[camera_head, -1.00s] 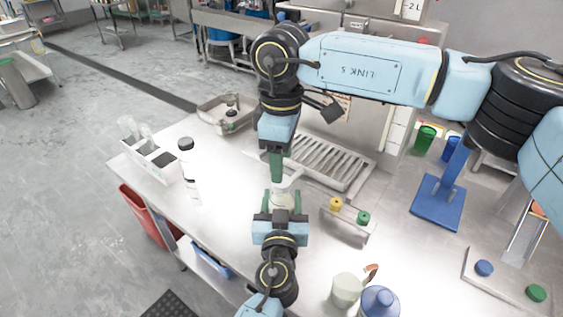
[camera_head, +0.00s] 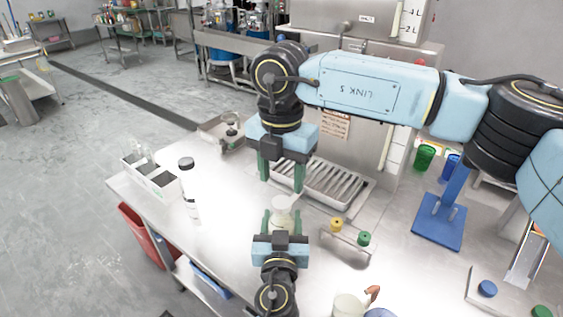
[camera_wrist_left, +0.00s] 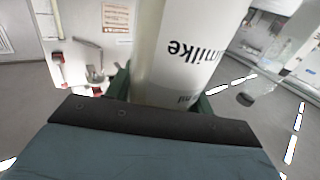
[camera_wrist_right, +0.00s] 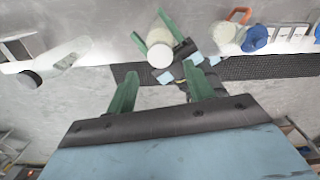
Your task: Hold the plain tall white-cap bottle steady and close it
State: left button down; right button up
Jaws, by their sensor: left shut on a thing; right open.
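A whitish bottle with a round white cap (camera_head: 282,203) stands upright in my left gripper (camera_head: 281,222), whose green fingers are shut around its body. Its printed label fills the left wrist view (camera_wrist_left: 185,50). In the right wrist view the cap (camera_wrist_right: 160,56) shows as a pale disc on top of the bottle; I cannot tell how tightly it sits. My right gripper (camera_head: 282,183) points down just above and behind the bottle in the head view. Its two green fingers are spread, with nothing between them, and look apart from the cap.
A black-capped white bottle (camera_head: 188,188) stands on the steel table at left, by a white caddy (camera_head: 160,184). A slotted drain tray (camera_head: 340,187) lies behind. A holder with yellow and green knobs (camera_head: 345,240) stands close right. A cup (camera_head: 347,305) stands at the front.

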jog(key=n, duration=0.6)
jog(key=shift+r, duration=0.15)
jog(key=n, duration=0.3)
jog(key=shift+r, duration=0.15)
jog(key=n, duration=0.6)
jog(key=shift+r, duration=0.15)
jog(key=n, duration=0.3)
jog(key=shift+r+n, duration=0.1)
jog(key=shift+n, duration=0.3)
jog(key=n, duration=0.3)
jog(key=shift+r+n, duration=0.15)
jog(key=shift+n, duration=0.25)
jog(key=n, duration=0.5)
jog(key=shift+r+n, duration=0.15)
jog(key=shift+n, duration=0.15)
jog(key=n, duration=0.5)
jog(key=shift+r+n, duration=0.15)
jog(key=shift+n, duration=0.15)
jog(key=n, duration=0.5)
jog(key=shift+r, duration=0.15)
